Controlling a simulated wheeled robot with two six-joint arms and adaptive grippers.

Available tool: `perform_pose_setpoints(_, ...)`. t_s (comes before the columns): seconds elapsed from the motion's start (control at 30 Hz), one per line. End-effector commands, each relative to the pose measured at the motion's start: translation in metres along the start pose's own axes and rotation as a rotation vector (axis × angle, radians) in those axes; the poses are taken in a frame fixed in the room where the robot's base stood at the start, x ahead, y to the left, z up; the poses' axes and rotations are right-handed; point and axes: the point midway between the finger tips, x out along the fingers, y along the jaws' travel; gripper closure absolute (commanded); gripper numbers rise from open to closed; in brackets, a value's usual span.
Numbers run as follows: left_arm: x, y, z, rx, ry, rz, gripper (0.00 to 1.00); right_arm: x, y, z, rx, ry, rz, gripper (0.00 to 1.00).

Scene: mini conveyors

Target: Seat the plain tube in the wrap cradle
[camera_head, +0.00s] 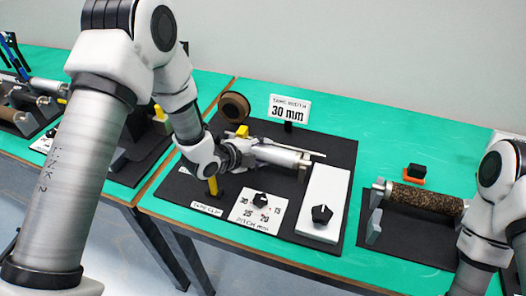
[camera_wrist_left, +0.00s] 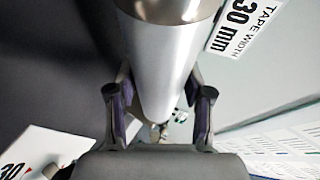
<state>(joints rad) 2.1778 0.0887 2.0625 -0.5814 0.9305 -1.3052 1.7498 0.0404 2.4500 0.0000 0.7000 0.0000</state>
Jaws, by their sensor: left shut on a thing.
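The plain tube (camera_head: 280,156) is a smooth silver cylinder, lying roughly level over the middle dark board. In the left wrist view the tube (camera_wrist_left: 168,65) runs up between the two fingers. My left gripper (camera_head: 243,154) is shut on it near its left end; the fingers (camera_wrist_left: 160,108) grip its two sides. The wrap cradle on the board is mostly hidden by the tube and my arm; a dark upright (camera_head: 303,171) shows at the tube's right end. I cannot tell whether the tube touches the cradle. My right gripper is out of view.
A white box with a black knob (camera_head: 322,205) and a pitch dial plate (camera_head: 258,208) stand in front of the tube. A brown tape roll (camera_head: 234,107) and a "30 mm" sign (camera_head: 289,109) stand behind. A brown speckled tube (camera_head: 425,198) rests on a stand at right.

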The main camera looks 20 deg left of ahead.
Motion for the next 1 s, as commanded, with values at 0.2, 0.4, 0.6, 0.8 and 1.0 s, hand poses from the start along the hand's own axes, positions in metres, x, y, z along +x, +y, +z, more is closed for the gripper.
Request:
perform_pose_setpoints(0.2, 0.000, 0.000, 0.000, 0.000, 0.000, -0.001, 0.24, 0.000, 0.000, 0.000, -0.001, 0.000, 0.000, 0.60)
perform_pose_setpoints(0.4, -0.001, -0.002, 0.000, 0.001, 0.000, -0.002, 0.24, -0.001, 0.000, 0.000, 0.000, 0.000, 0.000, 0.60)
perform_pose_setpoints(0.6, -0.024, -0.001, 0.001, -0.003, -0.001, -0.003, 0.24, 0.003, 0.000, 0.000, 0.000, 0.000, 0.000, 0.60)
perform_pose_setpoints(0.8, -0.077, -0.002, 0.001, -0.008, -0.002, -0.006, 0.24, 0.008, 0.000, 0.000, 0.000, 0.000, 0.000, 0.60)
perform_pose_setpoints(1.0, -0.114, -0.002, 0.001, -0.004, -0.001, -0.004, 0.24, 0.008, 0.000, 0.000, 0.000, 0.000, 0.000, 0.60)
